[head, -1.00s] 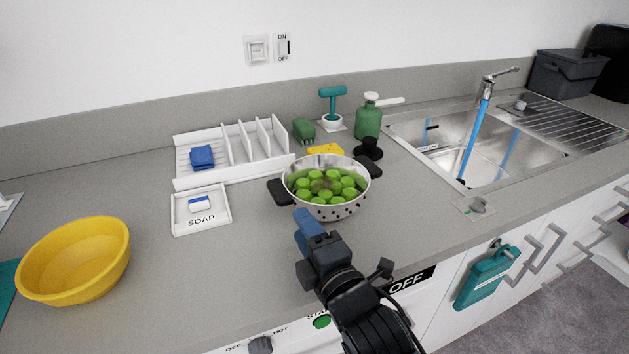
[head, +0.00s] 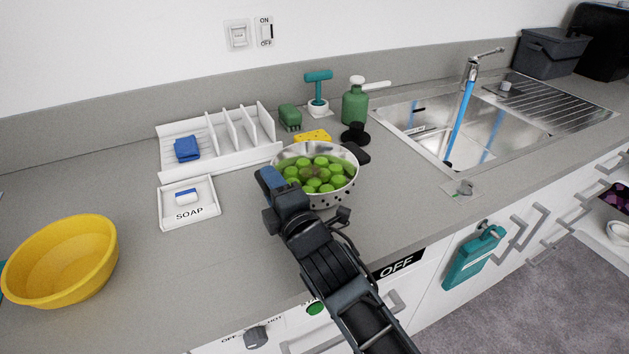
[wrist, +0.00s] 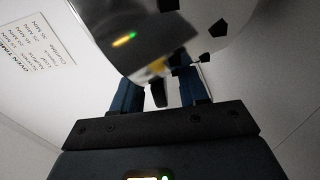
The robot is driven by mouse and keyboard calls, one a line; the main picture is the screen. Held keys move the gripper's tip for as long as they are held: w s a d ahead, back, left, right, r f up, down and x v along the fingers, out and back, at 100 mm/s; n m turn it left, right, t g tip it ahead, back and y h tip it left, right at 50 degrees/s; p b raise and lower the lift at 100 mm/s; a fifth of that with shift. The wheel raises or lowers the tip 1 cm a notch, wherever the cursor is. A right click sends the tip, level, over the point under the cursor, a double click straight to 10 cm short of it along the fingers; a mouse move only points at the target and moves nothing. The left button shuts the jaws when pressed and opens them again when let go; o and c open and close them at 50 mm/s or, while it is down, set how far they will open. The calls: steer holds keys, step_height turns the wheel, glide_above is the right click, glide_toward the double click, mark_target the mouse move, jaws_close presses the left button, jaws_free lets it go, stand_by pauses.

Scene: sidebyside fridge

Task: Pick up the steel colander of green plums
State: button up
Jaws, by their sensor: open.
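The steel colander (head: 342,191) stands on the grey counter, heaped with green plums (head: 318,174). Its right black handle (head: 355,154) shows in the head view; the left one is hidden behind my gripper. My gripper (head: 270,180) is at the colander's left side, its blue fingers open. In the wrist view, the shiny colander wall (wrist: 155,35) fills the top, close to the fingers (wrist: 160,95). A dark piece, likely the left handle, shows between the two fingers. I cannot tell whether either finger touches it.
A yellow bowl (head: 62,262) stands at the left. A soap tray (head: 206,212) and a white rack (head: 250,150) are left of the colander. A yellow sponge (head: 312,136), green brush (head: 290,117) and green bottle (head: 355,105) stand behind it. The sink (head: 440,135) is right.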

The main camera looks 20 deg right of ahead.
jaws_close()
steer(key=shift+r, duration=0.1)
stand_by(0.5)
